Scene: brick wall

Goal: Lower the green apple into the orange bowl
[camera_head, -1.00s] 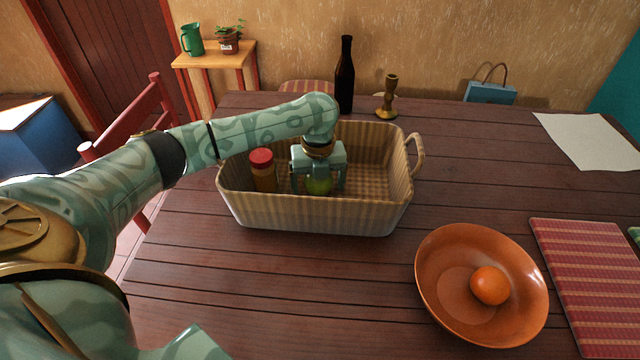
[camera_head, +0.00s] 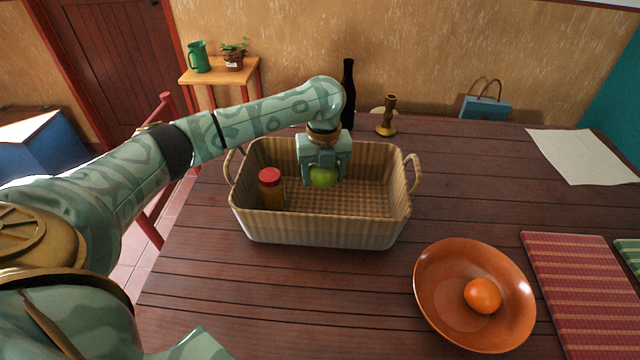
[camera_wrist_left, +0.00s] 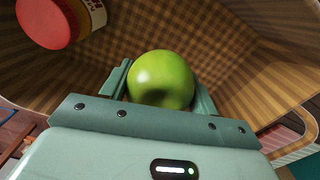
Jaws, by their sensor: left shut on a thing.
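The green apple (camera_head: 323,177) is between the fingers of my left gripper (camera_head: 322,180), which is shut on it. The gripper points down and holds the apple inside the wicker basket's outline, seemingly above its floor. In the left wrist view the apple (camera_wrist_left: 161,80) sits between both fingers, with the checked basket lining behind it. The orange bowl (camera_head: 440,302) stands on the table at the lower right, apart from the basket. An orange fruit (camera_head: 482,296) lies in the bowl. My right gripper is not in view.
The wicker basket (camera_head: 310,231) also holds a red-lidded jar (camera_head: 271,190), left of my gripper. A dark bottle (camera_head: 347,95) and a brass candlestick (camera_head: 387,116) stand behind it. A red striped mat (camera_head: 590,290) lies right of the bowl. Table between basket and bowl is bare.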

